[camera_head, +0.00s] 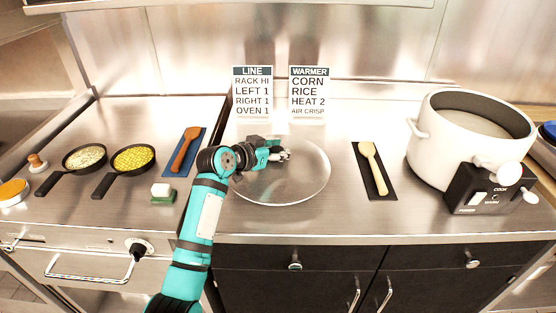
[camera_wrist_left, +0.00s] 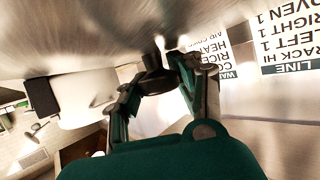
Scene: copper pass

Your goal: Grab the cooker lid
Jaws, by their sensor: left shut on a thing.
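The cooker lid (camera_head: 303,184) is a clear round glass lid with a pale rim, in the middle of the steel counter in the head view. I cannot tell whether it rests on the counter or is just above it. My left gripper (camera_head: 280,155) reaches over the lid and is shut on its knob. In the left wrist view the left gripper (camera_wrist_left: 160,76) has its fingers on either side of the dark knob (camera_wrist_left: 153,80). The white cooker (camera_head: 459,152) stands open on the right, with a black control box on its front. My right gripper is not in view.
A black mat with a wooden spoon (camera_head: 372,165) lies between lid and cooker. To the left are a blue mat with a brown spatula (camera_head: 185,150), a sponge (camera_head: 163,192) and two pans with yellow (camera_head: 133,158) and pale food (camera_head: 84,157). Two signs (camera_head: 309,92) stand behind the lid.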

